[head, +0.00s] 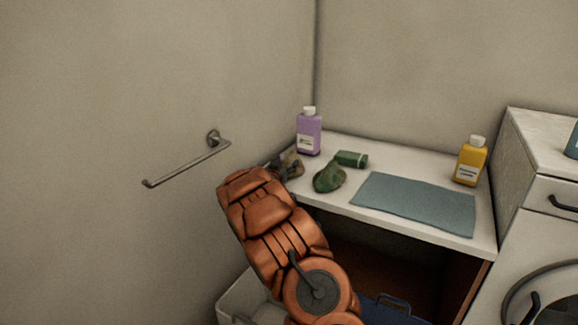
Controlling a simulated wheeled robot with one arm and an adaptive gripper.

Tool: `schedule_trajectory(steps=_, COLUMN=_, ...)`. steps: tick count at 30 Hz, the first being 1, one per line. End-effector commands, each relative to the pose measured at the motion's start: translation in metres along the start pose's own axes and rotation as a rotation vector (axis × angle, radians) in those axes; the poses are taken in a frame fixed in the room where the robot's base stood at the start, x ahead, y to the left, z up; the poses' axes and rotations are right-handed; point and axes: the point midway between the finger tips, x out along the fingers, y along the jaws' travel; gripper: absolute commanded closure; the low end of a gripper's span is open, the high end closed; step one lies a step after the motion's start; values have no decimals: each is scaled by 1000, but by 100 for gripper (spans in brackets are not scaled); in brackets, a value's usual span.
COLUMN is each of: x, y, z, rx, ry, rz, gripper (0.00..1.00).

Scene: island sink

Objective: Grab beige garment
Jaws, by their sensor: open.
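My gripper (291,165) is at the left end of the white counter, near its front edge, and is partly hidden behind my orange arm. It is open. A small tan or beige patch shows at the gripper, but I cannot tell whether it is the beige garment. A crumpled dark green cloth (329,178) lies on the counter just right of my gripper, apart from it. No other beige garment is clearly visible on the counter.
A towel bar (188,164) juts from the left wall. A white bin (241,298) and a blue basket (385,312) sit below.

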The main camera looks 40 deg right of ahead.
Motion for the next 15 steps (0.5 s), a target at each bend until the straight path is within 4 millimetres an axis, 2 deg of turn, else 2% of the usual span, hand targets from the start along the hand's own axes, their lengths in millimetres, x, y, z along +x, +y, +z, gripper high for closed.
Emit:
schedule_trajectory(steps=7, x=1, y=0, z=0, rx=1, ry=0, rz=0, gripper=40)
schedule_trajectory(steps=15, x=1, y=0, z=0, rx=1, ry=0, rz=0, gripper=67)
